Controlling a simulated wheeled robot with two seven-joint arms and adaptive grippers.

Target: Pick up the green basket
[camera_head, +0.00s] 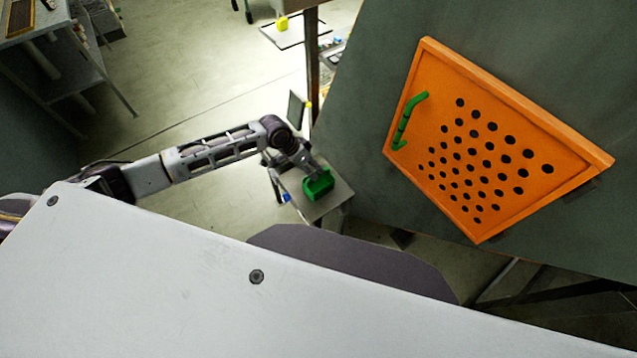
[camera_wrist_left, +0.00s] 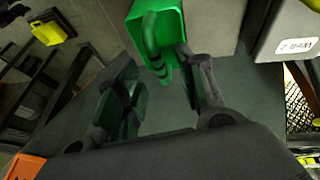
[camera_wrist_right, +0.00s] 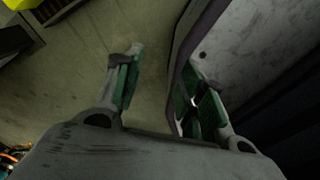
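The green basket (camera_head: 319,186) stands on a small grey table (camera_head: 334,199) in the head view. In the left wrist view the basket (camera_wrist_left: 203,28) is at the top, with its curved green handle (camera_wrist_left: 151,34) toward me. My left gripper (camera_head: 309,168) is at the basket in the head view. In the left wrist view this gripper (camera_wrist_left: 158,60) is open, its two fingers apart on either side of the handle's lower end. Contact cannot be told. My right gripper (camera_wrist_right: 160,64) is open and empty in the right wrist view; the head view does not show it.
A large dark panel with an orange perforated door (camera_head: 480,150) and green handle (camera_head: 405,120) stands right of the small table. A yellow object (camera_head: 283,23) sits on a stand at the back. A grey labelled box (camera_wrist_left: 285,35) is right of the basket.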

